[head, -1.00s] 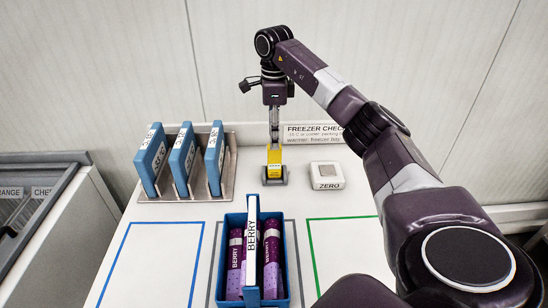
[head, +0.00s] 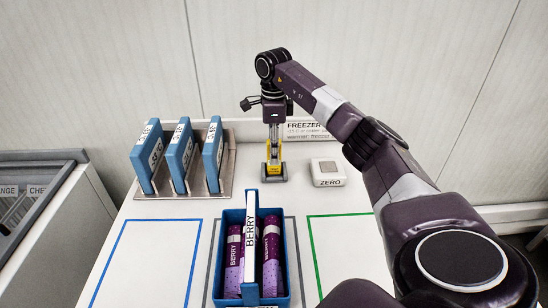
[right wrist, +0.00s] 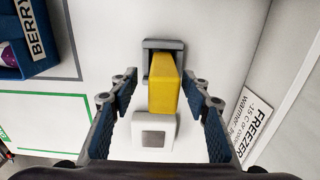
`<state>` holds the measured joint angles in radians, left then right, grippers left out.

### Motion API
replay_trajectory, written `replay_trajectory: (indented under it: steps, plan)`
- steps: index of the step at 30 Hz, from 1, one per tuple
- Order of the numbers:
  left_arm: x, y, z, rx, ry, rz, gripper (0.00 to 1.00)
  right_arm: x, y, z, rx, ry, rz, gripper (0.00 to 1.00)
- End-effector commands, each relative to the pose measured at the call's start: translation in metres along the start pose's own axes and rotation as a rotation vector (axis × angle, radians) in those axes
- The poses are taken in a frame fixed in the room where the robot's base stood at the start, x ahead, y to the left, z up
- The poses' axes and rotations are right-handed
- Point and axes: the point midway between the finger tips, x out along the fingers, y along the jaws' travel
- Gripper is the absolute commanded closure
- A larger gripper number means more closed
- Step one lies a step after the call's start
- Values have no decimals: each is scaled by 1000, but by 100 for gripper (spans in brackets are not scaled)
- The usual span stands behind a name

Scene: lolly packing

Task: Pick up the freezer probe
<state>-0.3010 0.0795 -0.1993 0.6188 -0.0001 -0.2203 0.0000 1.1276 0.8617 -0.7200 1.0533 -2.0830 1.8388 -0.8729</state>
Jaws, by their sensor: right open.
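The freezer probe (head: 273,168) is a yellow block standing in a small grey holder (head: 273,180) on the white worktop. In the right wrist view the yellow probe (right wrist: 164,84) rises from its grey holder (right wrist: 151,45) toward the camera. My right gripper (head: 273,153) points down from above, low over the probe. In the right wrist view its dark blue fingers (right wrist: 163,92) are spread open, one on each side of the yellow block, with gaps showing. My left gripper is not in view.
A white ZERO block (head: 327,172) stands just right of the holder. A rack (head: 226,185) with blue cartons (head: 181,155) is at the left. A blue BERRY crate (head: 229,290) with purple lollies stands in front. A FREEZER sign (head: 308,131) is behind.

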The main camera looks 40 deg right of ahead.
Motion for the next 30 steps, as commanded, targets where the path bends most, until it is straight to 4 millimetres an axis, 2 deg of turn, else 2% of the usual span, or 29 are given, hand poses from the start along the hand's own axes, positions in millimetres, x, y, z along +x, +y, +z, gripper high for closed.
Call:
replay_trajectory:
  steps: [4,9,17,28,30]
  plan:
    - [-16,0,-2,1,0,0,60,20,-2,-1,0,2,5,56]
    - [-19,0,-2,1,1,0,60,41,-2,-1,0,2,2,56]
    - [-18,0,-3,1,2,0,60,44,-3,-1,0,0,0,56]
    - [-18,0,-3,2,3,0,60,43,-3,-1,0,1,0,97]
    - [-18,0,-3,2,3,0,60,43,-3,-1,0,1,0,100]
